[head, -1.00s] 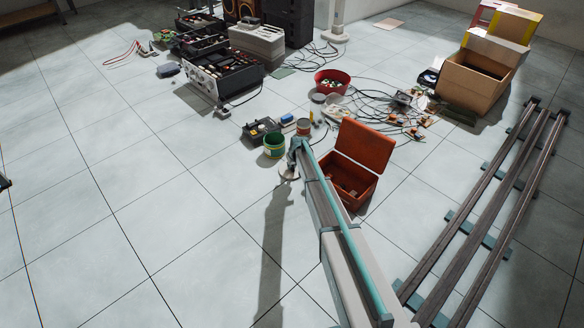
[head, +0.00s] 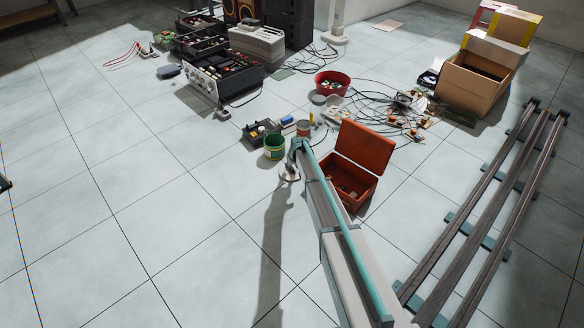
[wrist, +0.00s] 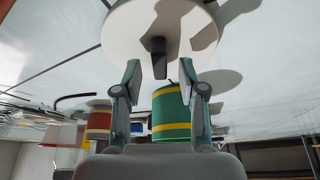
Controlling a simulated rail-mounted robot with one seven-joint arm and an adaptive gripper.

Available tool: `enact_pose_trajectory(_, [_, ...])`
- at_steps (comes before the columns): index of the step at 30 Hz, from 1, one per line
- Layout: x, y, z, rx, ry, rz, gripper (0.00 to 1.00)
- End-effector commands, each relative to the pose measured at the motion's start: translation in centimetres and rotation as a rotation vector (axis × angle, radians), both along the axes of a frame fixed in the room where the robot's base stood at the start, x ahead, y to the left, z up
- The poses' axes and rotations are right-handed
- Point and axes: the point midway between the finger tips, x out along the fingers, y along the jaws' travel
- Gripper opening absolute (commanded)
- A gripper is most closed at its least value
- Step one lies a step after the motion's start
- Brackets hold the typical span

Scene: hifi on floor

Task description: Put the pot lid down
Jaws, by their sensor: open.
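The pot lid is a pale round disc with a dark knob, low at the floor just below the arm's end in the head view (head: 289,178). In the wrist view the lid (wrist: 125,30) fills the top middle, and its knob points toward my gripper. My gripper (wrist: 160,68) is open, one finger on each side of the knob's end, with visible gaps between. Whether the lid's underside rests fully on the floor is hard to tell.
A green, yellow-striped can (head: 274,150) and a red can (head: 303,128) stand just behind the lid. An open orange toolbox (head: 362,150) is close on the right. Cables and a red bowl (head: 332,83) lie farther back. The floor to the left is clear.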

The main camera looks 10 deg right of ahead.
Motion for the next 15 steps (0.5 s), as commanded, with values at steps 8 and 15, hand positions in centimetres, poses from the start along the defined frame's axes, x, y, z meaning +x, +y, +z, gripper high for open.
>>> enact_pose_trajectory(8, [-1.9, -0.4, 4.8, 0.000, -0.002, 0.000, 0.41])
enact_pose_trajectory(15, [-3.6, -0.8, 8.9, 0.000, -0.001, 0.000, 0.41])
